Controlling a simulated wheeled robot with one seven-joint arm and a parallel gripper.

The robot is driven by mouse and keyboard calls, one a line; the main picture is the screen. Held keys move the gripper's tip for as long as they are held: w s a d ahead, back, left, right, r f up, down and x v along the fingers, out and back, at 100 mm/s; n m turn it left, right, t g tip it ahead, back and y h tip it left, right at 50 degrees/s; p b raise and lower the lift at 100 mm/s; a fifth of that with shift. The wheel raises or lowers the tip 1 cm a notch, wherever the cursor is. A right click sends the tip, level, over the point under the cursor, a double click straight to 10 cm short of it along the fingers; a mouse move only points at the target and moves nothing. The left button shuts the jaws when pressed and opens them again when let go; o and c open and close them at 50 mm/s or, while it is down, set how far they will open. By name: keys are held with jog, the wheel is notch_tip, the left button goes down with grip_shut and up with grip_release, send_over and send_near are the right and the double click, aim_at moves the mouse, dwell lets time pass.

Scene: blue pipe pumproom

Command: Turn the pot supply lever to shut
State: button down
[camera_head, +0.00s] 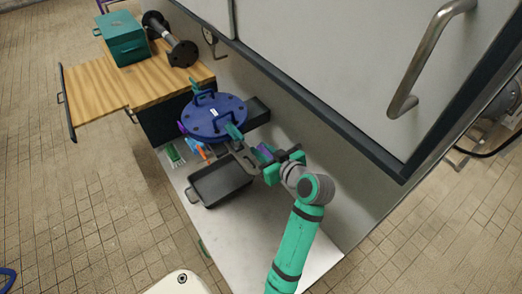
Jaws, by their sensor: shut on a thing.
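A blue round pot lid (215,113) with dark handles sits over the white counter, beside the cabinet wall. A short teal lever (233,131) stands at its near right edge. My gripper (238,147) reaches in from the right, with its dark fingers at this teal lever. It looks shut on the lever, though the fingers hide the exact contact. Another teal piece (194,86) shows at the lid's far side. No label is readable, so I cannot tell the lever's marked positions.
A black tray (219,184) lies on the white counter (262,232) just below my gripper. A wooden board (97,90) holds a teal box (122,40) and a black flanged pipe (170,43). The cabinet (330,70) stands close above right.

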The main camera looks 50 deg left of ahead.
jog(key=c, duration=1.6)
grip_release()
jog(key=shift+c, duration=0.2)
jog(key=v, duration=1.1)
jog(key=shift+f, duration=0.1)
